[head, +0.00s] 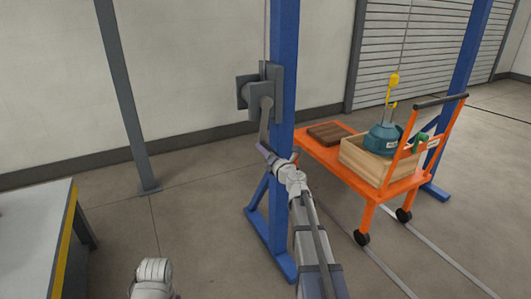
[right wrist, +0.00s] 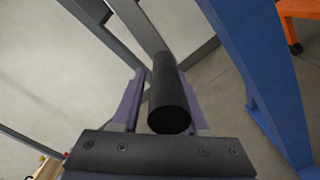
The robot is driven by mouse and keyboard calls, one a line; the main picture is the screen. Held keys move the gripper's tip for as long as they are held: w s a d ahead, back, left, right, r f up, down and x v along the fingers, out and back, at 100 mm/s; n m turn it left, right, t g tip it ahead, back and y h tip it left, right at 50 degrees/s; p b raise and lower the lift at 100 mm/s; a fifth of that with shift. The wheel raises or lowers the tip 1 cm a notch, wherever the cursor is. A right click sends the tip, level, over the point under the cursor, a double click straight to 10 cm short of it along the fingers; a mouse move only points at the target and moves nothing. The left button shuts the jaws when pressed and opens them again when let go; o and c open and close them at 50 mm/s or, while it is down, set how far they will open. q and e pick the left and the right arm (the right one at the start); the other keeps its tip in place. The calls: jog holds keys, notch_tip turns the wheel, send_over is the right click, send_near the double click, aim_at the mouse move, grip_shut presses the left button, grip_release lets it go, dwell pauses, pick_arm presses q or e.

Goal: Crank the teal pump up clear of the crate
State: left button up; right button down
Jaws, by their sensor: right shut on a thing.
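The teal pump (head: 383,139) sits in the wooden crate (head: 364,160), its lower part hidden by the crate walls. A yellow hook (head: 393,80) on a thin cable is above it, at the top of its lifting part. A grey winch (head: 258,90) is fixed to the blue post, with its crank arm (head: 265,122) pointing down. My right gripper (head: 267,152) is at the crank's lower end. In the right wrist view, its purple fingers (right wrist: 163,88) are shut on the black crank handle (right wrist: 167,104). My left gripper is out of view.
The crate stands on an orange cart (head: 318,150) beside a brown slatted block (head: 331,132). A green part (head: 421,139) shows by the cart's handle. The blue post (head: 283,60) stands close to my right arm. A table (head: 35,225) is at left. Floor between is clear.

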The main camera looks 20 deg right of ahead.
jog(key=shift+w+a+r, duration=0.2)
jog(key=shift+a+r, duration=0.05)
jog(key=shift+r, duration=0.05)
jog(key=c, duration=0.8)
grip_release()
jog(key=shift+r, duration=0.1)
jog(key=shift+c, duration=0.2)
jog(key=shift+o, duration=0.8)
jog(key=shift+s+a+r, duration=0.2)
jog(key=shift+s+r, duration=0.05)
jog(key=shift+r, duration=0.05)
jog(key=shift+o, duration=0.5)
jog(key=shift+s+d+f, duration=0.1)
jog(key=shift+f, duration=0.05)
jog(key=s, duration=0.9)
jog(key=shift+d, duration=0.15)
